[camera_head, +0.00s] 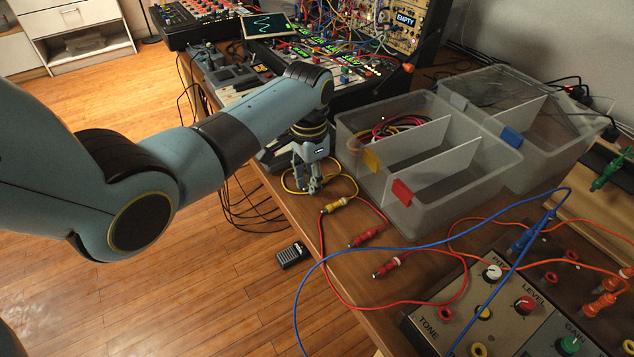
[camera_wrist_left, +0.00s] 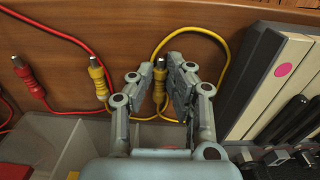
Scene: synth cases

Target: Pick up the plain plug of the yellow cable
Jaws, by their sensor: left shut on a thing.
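My left gripper (camera_head: 314,188) points down at the table edge, beside the clear divided bin. In the left wrist view its fingers (camera_wrist_left: 158,88) are shut on one yellow plug (camera_wrist_left: 160,74) with a dark tip, partly hidden between them. The yellow cable (camera_wrist_left: 198,31) loops from this plug over the wood. The cable also shows in the head view (camera_head: 346,177). The other yellow plug (camera_head: 334,206) lies free on the table next to the gripper. It also shows in the left wrist view (camera_wrist_left: 97,80). My right gripper is not in view.
A red cable (camera_head: 322,264) with two red plugs (camera_head: 363,239) (camera_head: 386,266) lies nearby. The clear bin (camera_head: 418,222) has coloured tabs and holds coiled cables. A panel with knobs (camera_head: 462,315) stands at the lower right, crossed by a blue cable (camera_head: 390,246).

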